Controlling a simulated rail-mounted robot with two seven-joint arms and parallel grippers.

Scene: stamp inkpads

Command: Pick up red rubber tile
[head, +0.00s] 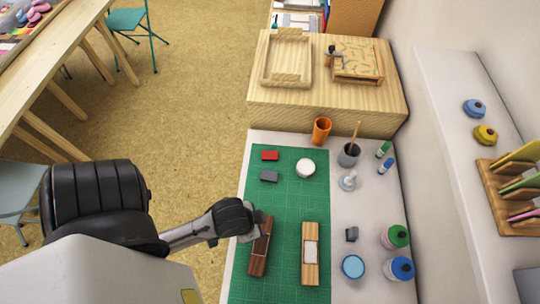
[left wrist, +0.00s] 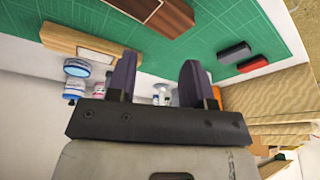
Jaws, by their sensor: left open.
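The red rubber tile (head: 270,155) lies on the green cutting mat (head: 285,196), near its far left corner. A grey tile (head: 269,176) lies just in front of it. The red tile also shows in the left wrist view (left wrist: 253,64), to the right of the fingers. My left gripper (head: 254,233) is over the mat's left edge, beside the far end of a dark wooden block (head: 260,252). It is well nearer to me than the red tile and apart from it. Its two fingers (left wrist: 157,78) are spread with nothing between them. My right gripper is not in view.
A white round pad (head: 306,168) sits right of the red tile, and an orange cup (head: 321,130) stands beyond. A light wooden block (head: 310,254) lies right of the dark one. Bottles and jars (head: 397,236) line the right side.

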